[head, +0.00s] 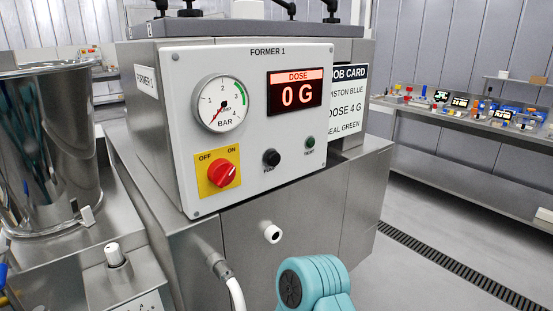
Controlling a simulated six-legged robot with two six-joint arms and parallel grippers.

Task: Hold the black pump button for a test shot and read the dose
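The black pump button (271,157) sits low in the middle of the white FORMER 1 panel (240,60), with nothing touching it. The red dose display (295,91) above it reads 0 G. The pressure gauge (221,103) has its needle at the low end of the scale, lower left. A red rotary switch (222,173) sits on a yellow OFF/ON plate; its exact setting is hard to tell. A teal link of my arm shows at the bottom centre, below the panel. Neither gripper's fingers are in view.
A job card (348,105), partly hidden by the panel, reads DOSE 4 G. A small green button or lamp (311,142) is right of the black button. A white nozzle (271,232) and hose (235,292) project below. A steel hopper (50,150) stands left; a bench (470,120) stands right.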

